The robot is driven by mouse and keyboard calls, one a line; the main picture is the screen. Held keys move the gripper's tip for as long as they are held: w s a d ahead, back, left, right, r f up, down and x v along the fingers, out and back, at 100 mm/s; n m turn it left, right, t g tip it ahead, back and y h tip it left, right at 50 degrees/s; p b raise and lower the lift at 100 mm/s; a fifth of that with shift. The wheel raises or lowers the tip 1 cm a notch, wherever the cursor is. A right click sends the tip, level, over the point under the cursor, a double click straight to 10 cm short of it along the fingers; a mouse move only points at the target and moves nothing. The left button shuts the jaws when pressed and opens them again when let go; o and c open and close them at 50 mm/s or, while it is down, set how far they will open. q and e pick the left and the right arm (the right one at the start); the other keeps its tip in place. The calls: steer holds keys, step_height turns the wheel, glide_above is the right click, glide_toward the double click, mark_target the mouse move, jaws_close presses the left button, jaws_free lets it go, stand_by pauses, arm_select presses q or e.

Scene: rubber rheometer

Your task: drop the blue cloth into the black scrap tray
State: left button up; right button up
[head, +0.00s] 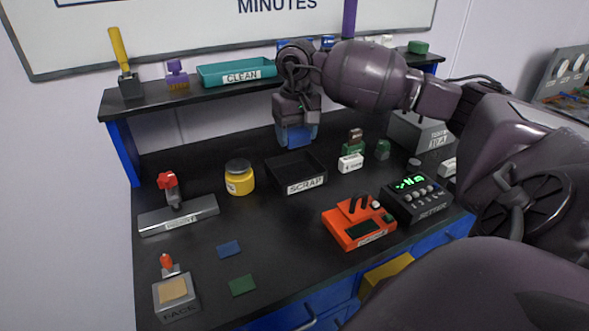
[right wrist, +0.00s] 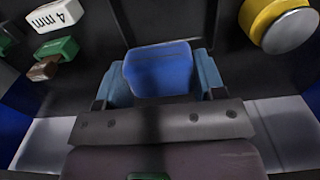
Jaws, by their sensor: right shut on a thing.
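My right gripper (head: 297,138) is shut on the blue cloth (right wrist: 160,70), which shows between its fingers in the right wrist view. In the head view the blue cloth (head: 298,137) hangs below the gripper, above the back edge of the black scrap tray (head: 306,186). The tray is labelled SCRAP, stands on the black bench top and looks empty in the part that shows. My left gripper is not in view.
A yellow jar (head: 240,180) stands left of the tray, and a white block (head: 350,163) and green-topped items stand right of it. An orange device (head: 358,223) sits in front. A shelf with a teal CLEAN tray (head: 236,73) runs behind. Flat blue and green pieces lie at front left.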

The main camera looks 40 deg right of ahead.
steer(key=shift+a+f, duration=0.1)
steer(key=shift+f, duration=0.55)
step_height(320, 180, down, 4)
steer(key=shift+r+b, duration=0.2)
steer(key=shift+b, duration=0.3)
steer(key=shift+f, duration=0.4)
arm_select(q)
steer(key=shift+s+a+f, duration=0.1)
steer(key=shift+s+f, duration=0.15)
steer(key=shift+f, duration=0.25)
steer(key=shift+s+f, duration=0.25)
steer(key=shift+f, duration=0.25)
arm_select(e)
steer(key=o, duration=1)
steer(key=shift+c, duration=0.2)
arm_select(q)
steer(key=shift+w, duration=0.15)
